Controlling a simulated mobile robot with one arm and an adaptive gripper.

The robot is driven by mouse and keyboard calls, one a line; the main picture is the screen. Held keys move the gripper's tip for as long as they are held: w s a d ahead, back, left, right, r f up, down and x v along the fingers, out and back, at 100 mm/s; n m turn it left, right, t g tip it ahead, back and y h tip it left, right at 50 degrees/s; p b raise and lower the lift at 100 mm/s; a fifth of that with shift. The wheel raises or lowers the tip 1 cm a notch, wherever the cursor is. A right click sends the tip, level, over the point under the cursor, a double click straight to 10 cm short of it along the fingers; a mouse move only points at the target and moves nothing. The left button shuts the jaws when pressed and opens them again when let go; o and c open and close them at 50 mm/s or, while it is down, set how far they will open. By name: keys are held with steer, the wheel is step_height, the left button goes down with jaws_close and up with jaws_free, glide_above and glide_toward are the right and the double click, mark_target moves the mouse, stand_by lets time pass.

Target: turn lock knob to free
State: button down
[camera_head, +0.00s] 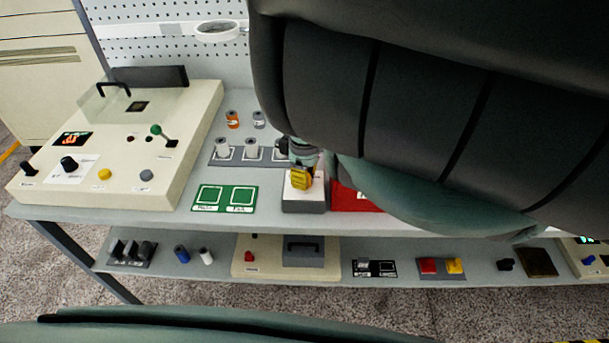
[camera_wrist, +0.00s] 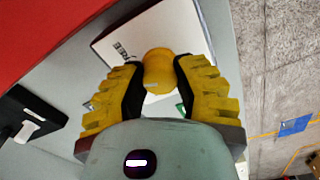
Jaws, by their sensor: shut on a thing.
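The lock knob (camera_wrist: 158,76) is a round yellow-orange knob in the wrist view, on a white-topped box (camera_wrist: 185,22) with small dark lettering beside it. My gripper (camera_wrist: 158,66) has its yellow ribbed fingers with black pads on both sides of the knob and is shut on it. In the head view my gripper (camera_head: 301,179) points down onto the white-topped grey box (camera_head: 304,206) near the front edge of the upper shelf. The knob is hidden there by the fingers.
Left of the box is a green two-square mat (camera_head: 224,199); a red plate (camera_head: 352,199) is close on its right. Behind are a grey spindle rack (camera_head: 235,157) and an orange spool (camera_head: 232,120). A control console (camera_head: 120,150) fills the left. My arm covers the right.

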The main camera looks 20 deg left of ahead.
steer(key=m, duration=0.5)
stand_by(0.6)
steer(key=c, duration=0.6)
jaws_free()
steer(key=shift+r, duration=0.1)
step_height(320, 180, up, 6)
steer(key=shift+w+r, duration=0.15)
steer(key=shift+r, duration=0.5)
